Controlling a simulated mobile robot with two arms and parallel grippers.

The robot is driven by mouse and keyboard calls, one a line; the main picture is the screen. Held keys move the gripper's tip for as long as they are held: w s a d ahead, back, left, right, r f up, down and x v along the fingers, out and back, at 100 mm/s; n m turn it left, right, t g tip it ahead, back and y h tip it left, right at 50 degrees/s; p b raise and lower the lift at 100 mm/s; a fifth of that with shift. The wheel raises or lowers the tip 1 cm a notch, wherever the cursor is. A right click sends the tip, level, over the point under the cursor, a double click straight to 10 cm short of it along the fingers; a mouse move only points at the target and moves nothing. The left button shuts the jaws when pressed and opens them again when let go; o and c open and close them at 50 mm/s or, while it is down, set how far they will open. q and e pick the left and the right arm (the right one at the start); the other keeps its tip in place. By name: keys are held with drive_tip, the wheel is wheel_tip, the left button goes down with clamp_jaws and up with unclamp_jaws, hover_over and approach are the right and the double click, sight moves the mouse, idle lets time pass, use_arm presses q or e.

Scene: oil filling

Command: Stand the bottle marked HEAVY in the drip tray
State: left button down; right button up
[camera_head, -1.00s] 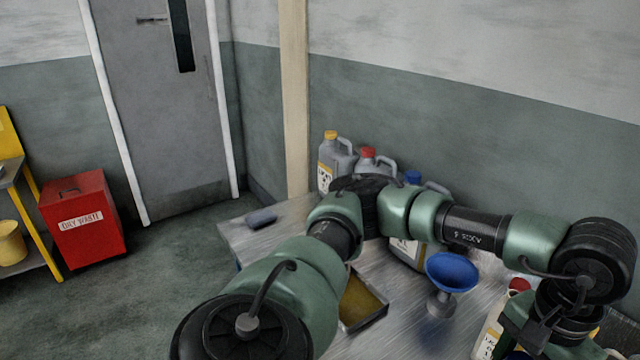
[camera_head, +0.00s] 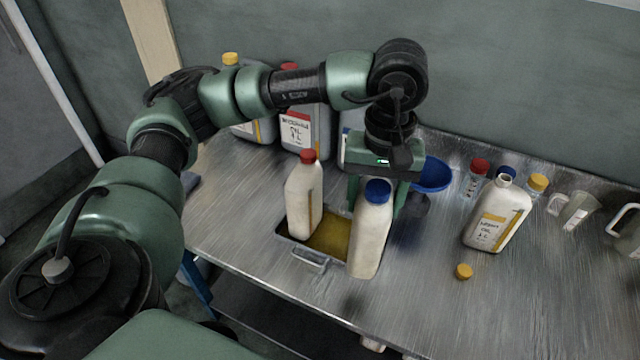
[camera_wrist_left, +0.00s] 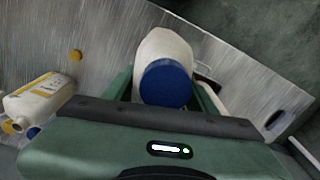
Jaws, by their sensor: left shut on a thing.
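My left gripper (camera_head: 375,195) is shut on a cream bottle with a blue cap (camera_head: 370,240). The bottle is upright at the right end of the drip tray (camera_head: 308,257) and hides part of it; I cannot tell whether its base touches anything. In the left wrist view the blue-capped bottle (camera_wrist_left: 166,60) sits between the fingers (camera_wrist_left: 165,95). A cream bottle with a red cap (camera_head: 303,205) stands in the left part of the tray. No HEAVY marking is legible on either bottle. My right gripper is not in view.
A blue funnel (camera_head: 432,174) is behind the gripper. An open bottle with a yellow label (camera_head: 497,218) and a loose yellow cap (camera_head: 464,271) are to the right. Grey jugs (camera_head: 304,130) stand at the back. Clear measuring jugs (camera_head: 578,210) are far right. The front right table is clear.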

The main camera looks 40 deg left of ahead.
use_arm(q)
drive_tip(key=w+a+r+n+b, duration=0.2)
drive_tip(key=w+a+r+n, duration=0.25)
drive_tip(key=n, duration=1.15)
drive_tip(key=w+a+r+n+b, duration=0.35)
drive_tip(key=a+n, duration=0.25)
drive_tip(key=n, duration=1.1)
wheel_tip(320, 180, down, 20)
drive_tip(key=p, duration=0.3)
drive_tip(key=shift+w, duration=0.45)
drive_tip(key=shift+d+f, duration=0.1)
drive_tip(key=shift+f, duration=0.05)
drive_tip(key=c, duration=0.9)
unclamp_jaws()
drive_tip(key=shift+s+f, duration=0.1)
drive_tip(key=shift+f, duration=0.1)
drive_tip(key=o, duration=0.4)
drive_tip(key=shift+r, duration=0.1)
